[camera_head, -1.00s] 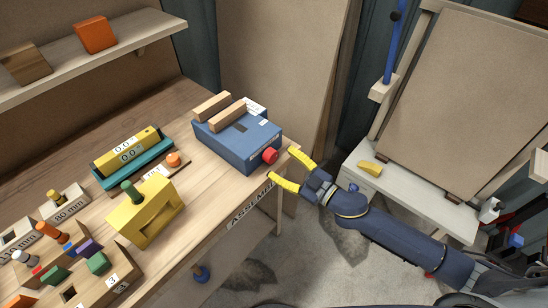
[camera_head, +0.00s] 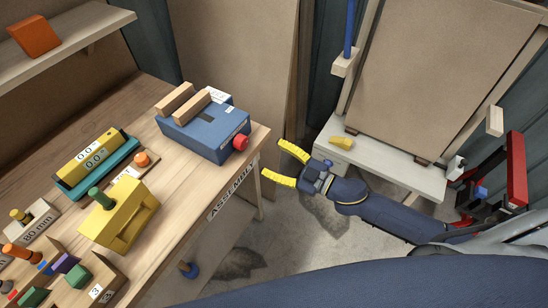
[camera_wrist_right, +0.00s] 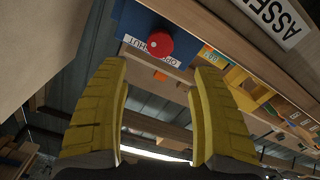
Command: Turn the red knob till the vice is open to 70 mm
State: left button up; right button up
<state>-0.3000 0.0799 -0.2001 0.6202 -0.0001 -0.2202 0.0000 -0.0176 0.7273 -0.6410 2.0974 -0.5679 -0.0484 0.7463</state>
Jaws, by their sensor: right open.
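The blue vice (camera_head: 212,136) sits at the far right corner of the bench. Its two wooden jaws (camera_head: 190,108) stand parallel on top with a gap between them; I cannot read the width. The red knob (camera_head: 240,142) is on the vice's right-hand face. My right gripper (camera_head: 272,160) is open and empty, to the right of the knob and apart from it, past the bench edge. In the right wrist view the knob (camera_wrist_right: 159,43) lies beyond the yellow fingertips (camera_wrist_right: 159,68), roughly centred between them, beside an "OPEN/SHUT" label. My left gripper is not in view.
A yellow block with a green peg (camera_head: 118,215), a teal-and-yellow gauge (camera_head: 97,165) and several blocks fill the bench's left part. A white side table (camera_head: 395,172) with a yellow piece (camera_head: 341,142) stands right. Open floor lies below my right gripper.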

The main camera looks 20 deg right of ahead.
aim_at(244, 144)
jog(key=s+d+m, duration=0.3)
jog(key=m, duration=0.2)
jog(key=x, duration=1.6)
dwell(0.4)
jog(key=c, duration=1.2)
jog(key=shift+s+a+n, duration=0.1)
jog(key=shift+n, duration=2.9)
jog(key=shift+c, duration=0.2)
